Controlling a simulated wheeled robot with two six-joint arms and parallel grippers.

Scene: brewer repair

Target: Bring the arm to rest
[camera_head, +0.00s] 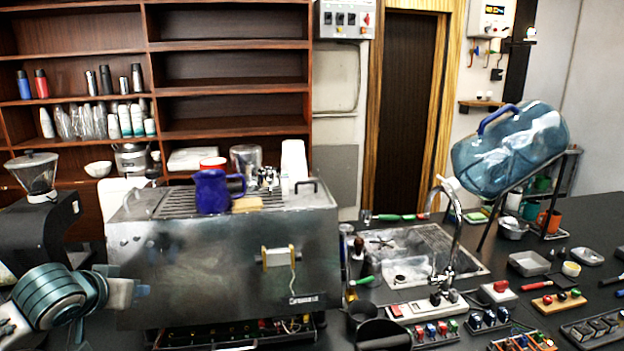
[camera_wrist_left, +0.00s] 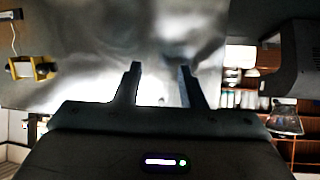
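My left arm comes in from the left in the head view, with its gripper (camera_head: 140,291) in front of the left end of the steel coffee machine (camera_head: 215,255). In the left wrist view the two fingers (camera_wrist_left: 160,66) stand apart with nothing between them. The machine's blurred steel panel (camera_wrist_left: 90,40) fills the view beyond them. I cannot tell whether the fingertips touch it. My right gripper is not in view.
A blue pitcher (camera_head: 212,192) stands on the machine, and a yellow-ended handle (camera_head: 277,257) is on its front. A grinder (camera_head: 40,215) stands behind my left arm. A sink (camera_head: 408,245), switch boards and small trays crowd the counter at right.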

